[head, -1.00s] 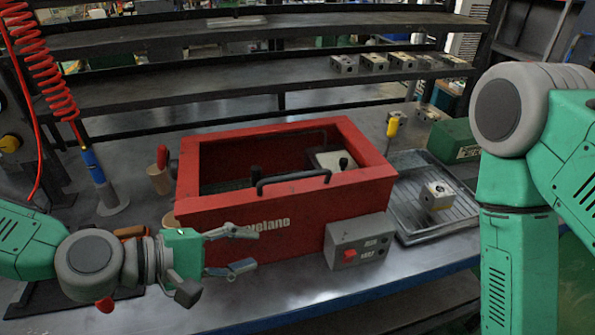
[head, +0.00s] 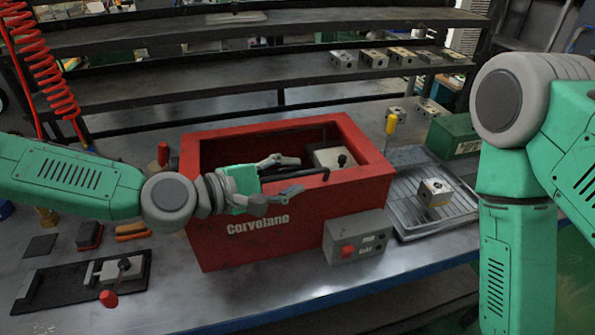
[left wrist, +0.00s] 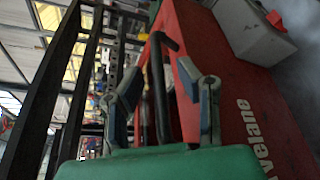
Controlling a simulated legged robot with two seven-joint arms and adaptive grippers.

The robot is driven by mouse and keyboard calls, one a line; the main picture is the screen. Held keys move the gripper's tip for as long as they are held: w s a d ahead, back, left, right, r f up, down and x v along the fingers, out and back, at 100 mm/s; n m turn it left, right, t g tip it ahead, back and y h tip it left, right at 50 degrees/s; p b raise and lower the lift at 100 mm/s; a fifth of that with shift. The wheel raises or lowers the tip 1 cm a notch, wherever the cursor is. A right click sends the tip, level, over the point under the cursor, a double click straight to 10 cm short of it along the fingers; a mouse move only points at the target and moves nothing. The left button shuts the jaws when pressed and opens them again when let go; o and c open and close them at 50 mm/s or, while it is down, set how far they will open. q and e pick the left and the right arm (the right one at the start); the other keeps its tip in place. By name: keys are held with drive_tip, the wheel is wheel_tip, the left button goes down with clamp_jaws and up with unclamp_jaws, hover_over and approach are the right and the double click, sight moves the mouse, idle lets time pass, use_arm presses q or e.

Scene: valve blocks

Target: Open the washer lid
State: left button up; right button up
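The red washer (head: 300,230) stands on the bench in the middle of the head view, with a red frame around its top opening. A black bar handle (head: 315,174) runs along the front of this top; it also shows in the left wrist view (left wrist: 158,85). My left gripper (head: 290,176) is open at the left part of the handle. In the left wrist view my left gripper (left wrist: 163,90) has the handle between its spread fingers, with gaps on both sides. My right gripper is out of view.
A grey switch box (head: 358,237) with a red button sits at the washer's front right. A metal tray (head: 410,205) holding a valve block (head: 433,192) lies to the right. A black fixture (head: 80,285) with a red-knobbed clamp lies at the front left.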

use_arm(q)
drive_tip(key=shift+x, duration=0.8)
clamp_jaws()
